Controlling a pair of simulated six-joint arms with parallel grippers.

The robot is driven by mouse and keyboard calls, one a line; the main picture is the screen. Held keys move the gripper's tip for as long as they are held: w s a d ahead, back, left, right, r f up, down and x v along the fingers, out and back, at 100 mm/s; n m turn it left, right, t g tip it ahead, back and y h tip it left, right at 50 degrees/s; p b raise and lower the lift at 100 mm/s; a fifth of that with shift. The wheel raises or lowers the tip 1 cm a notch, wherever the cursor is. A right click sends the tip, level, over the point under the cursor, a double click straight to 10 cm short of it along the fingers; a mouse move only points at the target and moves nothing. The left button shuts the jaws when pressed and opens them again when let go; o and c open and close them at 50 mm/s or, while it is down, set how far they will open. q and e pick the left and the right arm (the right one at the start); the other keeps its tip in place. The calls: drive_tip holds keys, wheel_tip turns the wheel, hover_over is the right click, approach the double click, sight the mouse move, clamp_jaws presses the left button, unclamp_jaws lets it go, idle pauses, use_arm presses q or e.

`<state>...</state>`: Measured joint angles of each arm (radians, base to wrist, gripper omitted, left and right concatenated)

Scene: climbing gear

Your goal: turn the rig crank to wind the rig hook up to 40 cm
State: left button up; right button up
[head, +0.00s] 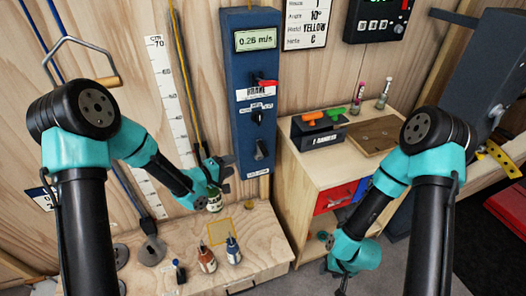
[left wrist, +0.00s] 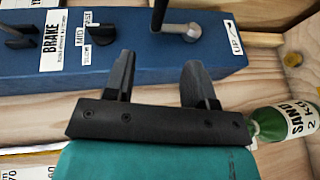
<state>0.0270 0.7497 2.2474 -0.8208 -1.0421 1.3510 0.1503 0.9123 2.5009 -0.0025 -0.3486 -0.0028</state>
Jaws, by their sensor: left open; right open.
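A white scale (head: 160,75) marked 70 and 60 runs down the wall beside a yellow rope (head: 182,60). I cannot make out the rig hook for certain. My left gripper (head: 222,172) is open and empty, in front of the wall by the lower blue panel; it also shows in the left wrist view (left wrist: 157,78). My right gripper (head: 341,270) is open, low in front of the cabinet.
The blue panel (head: 243,80) reads 0.26 m/s and carries a red brake lever (head: 265,82), a knob and a lower lever. Small bottles (head: 207,260) stand on the wooden bench.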

sight(262, 151)
use_arm(q)
drive_tip(key=x, duration=1.7)
drive_tip(key=shift+w+f, duration=0.1)
drive_tip(key=shift+f, duration=0.1)
drive_tip(key=shift+c, duration=0.3)
clamp_jaws()
